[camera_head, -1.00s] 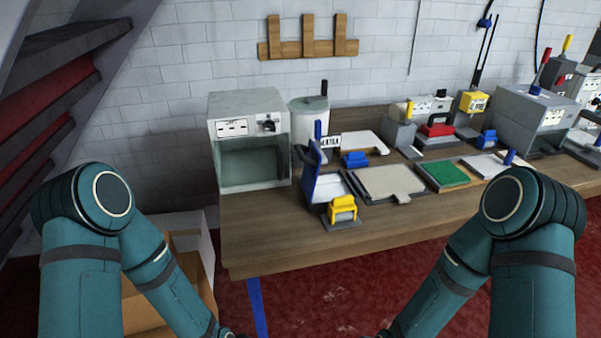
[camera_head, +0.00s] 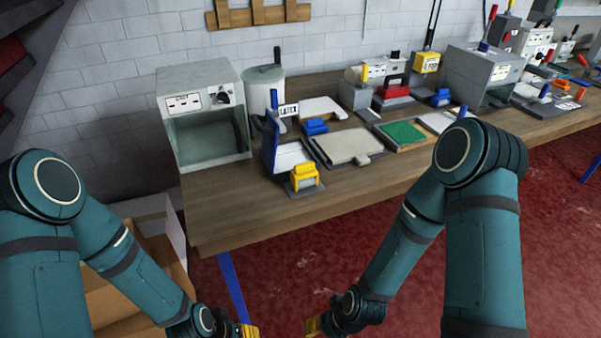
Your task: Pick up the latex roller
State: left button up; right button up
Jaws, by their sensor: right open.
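A small sign reading LATEX (camera_head: 289,109) stands on the bench beside a blue upright piece (camera_head: 271,142) with a blue handle (camera_head: 273,98), at the back of a small white-faced tray (camera_head: 292,158). I cannot tell for sure which part is the latex roller; the upright handled piece by the sign may be it. My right gripper (camera_head: 314,326) is open, low in front of the bench and away from everything on it. My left gripper (camera_head: 248,331) is at the bottom edge, partly cut off; its jaws are unclear.
The wooden bench (camera_head: 225,215) also holds a grey box oven (camera_head: 200,90), a lidded pot (camera_head: 264,85), a yellow block tool (camera_head: 304,176), a blue block (camera_head: 316,126), a beige pad (camera_head: 347,146) and a green pad (camera_head: 403,133). A cardboard box (camera_head: 110,300) stands at lower left.

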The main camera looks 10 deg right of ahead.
aim_at(306, 175)
jog(key=l+u, duration=0.1)
jog(key=u, duration=0.3)
jog(key=l+u, duration=0.1)
jog(key=u, duration=0.35)
jog(key=l+u, duration=0.15)
jog(key=u, duration=0.25)
jog(key=l+u, duration=0.35)
jog(key=k+l+u, duration=0.2)
jog(key=l+u, duration=0.15)
jog(key=l, duration=0.15)
